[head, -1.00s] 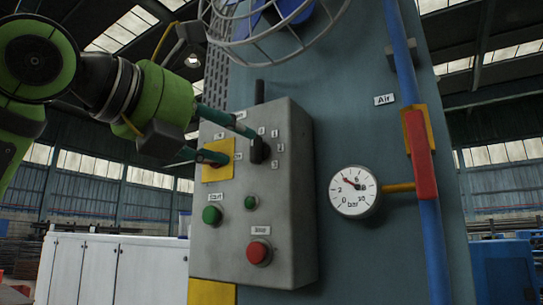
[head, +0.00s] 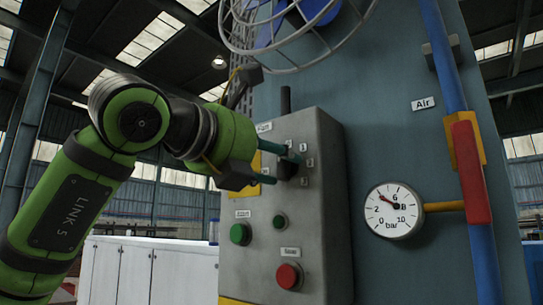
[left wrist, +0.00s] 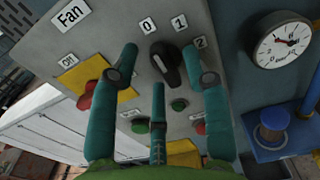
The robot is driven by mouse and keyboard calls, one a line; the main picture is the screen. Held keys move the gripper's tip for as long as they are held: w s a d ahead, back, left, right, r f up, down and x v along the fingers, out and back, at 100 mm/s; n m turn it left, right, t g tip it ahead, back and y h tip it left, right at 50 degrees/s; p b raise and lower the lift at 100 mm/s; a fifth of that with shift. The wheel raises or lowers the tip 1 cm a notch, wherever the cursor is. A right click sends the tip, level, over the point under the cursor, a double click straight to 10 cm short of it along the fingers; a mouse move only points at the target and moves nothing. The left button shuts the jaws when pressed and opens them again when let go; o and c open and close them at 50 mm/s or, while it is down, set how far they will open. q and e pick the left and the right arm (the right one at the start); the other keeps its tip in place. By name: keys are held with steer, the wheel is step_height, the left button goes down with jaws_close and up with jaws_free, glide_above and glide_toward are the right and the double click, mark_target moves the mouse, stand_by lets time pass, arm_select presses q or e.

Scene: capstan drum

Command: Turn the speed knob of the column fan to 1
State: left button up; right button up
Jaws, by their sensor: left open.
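The grey control box (head: 317,215) carries the black speed knob (head: 287,170) under the labels 0, 1 and 2, beside a "Fan" label (head: 264,127). In the left wrist view the knob (left wrist: 165,63) sits between the spread teal fingers, its narrow grip tilted; I cannot tell exactly which number it marks. My left gripper (head: 277,163) is open at the knob, one finger above and one below it in the head view. It also shows in the left wrist view (left wrist: 165,72); contact is not clear. The fan cage (head: 290,25) is above the box. My right gripper is out of view.
Below the knob are a green start button (head: 240,234), a small green button (head: 279,222) and a red stop button (head: 289,275). A red switch (left wrist: 87,95) on a yellow plate lies close to the left finger. A pressure gauge (head: 394,211) and blue pipe (head: 449,80) are at right.

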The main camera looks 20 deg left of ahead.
arm_select(q)
steer(key=shift+s, duration=0.2)
steer(key=c, duration=0.4)
jaws_close()
steer(key=shift+m, duration=0.7)
steer(key=shift+r+m, duration=0.1)
steer(key=shift+m, duration=0.6)
steer(key=m+p, duration=0.1)
steer(key=m, duration=0.4)
steer(key=shift+s+d+m, duration=0.1)
steer(key=shift+d+m, duration=0.05)
steer(key=shift+m, duration=0.25)
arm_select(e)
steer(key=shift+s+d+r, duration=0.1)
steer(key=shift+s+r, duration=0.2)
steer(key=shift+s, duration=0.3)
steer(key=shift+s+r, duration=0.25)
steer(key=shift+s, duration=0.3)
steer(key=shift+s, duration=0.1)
